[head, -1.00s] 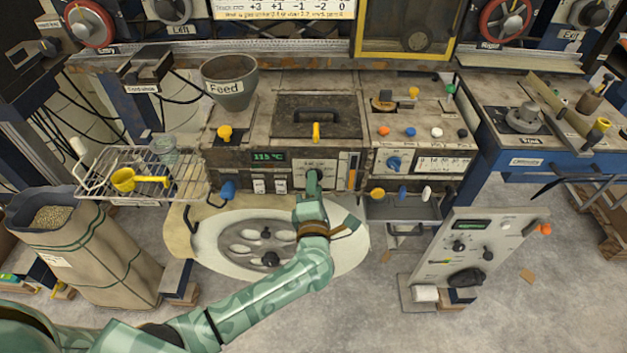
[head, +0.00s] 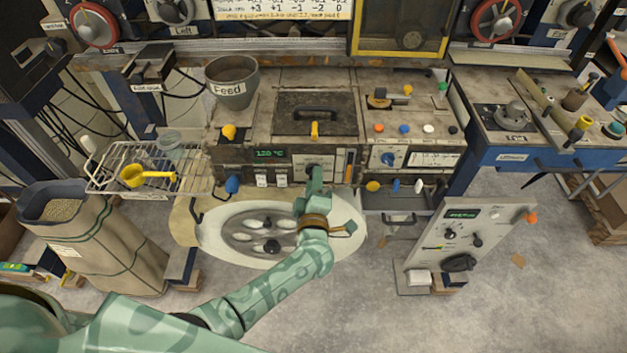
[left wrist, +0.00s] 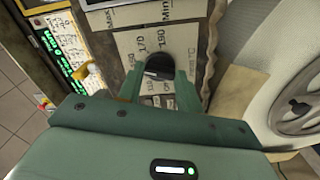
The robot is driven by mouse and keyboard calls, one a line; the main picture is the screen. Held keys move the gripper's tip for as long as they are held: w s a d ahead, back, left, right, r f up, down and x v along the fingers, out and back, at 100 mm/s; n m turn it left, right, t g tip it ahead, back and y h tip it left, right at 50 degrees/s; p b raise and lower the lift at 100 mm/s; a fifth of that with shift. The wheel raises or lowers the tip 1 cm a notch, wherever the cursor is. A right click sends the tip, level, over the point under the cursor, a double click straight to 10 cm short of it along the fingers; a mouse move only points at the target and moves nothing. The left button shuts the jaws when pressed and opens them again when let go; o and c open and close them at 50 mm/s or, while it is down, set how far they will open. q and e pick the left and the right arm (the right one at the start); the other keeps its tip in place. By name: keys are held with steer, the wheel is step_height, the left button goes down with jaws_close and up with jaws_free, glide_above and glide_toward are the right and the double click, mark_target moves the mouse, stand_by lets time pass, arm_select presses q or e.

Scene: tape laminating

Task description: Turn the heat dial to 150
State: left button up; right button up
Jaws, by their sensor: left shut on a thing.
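The heat dial is a dark round knob (left wrist: 158,66) on a pale, marked plate (left wrist: 130,45) in the left wrist view. My left gripper (left wrist: 158,82) is shut on it, with a green finger on either side. In the head view, my left gripper (head: 314,178) reaches the front panel of the worn machine, and the dial is mostly hidden behind it. A green digital readout (head: 270,153) left of the dial seems to read 120 °C. My right gripper is not in view.
A wire rack (head: 105,184) with a yellow scoop (head: 146,176) is at the left. A grey control panel (head: 470,240) stands at the right.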

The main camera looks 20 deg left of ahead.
arm_select(q)
steer(key=shift+s+f, duration=0.1)
steer(key=shift+f, duration=0.05)
steer(key=o, duration=1)
steer(key=shift+d, duration=0.1)
steer(key=v, duration=1.6)
steer(key=shift+p, duration=0.35)
steer(key=shift+s, duration=0.1)
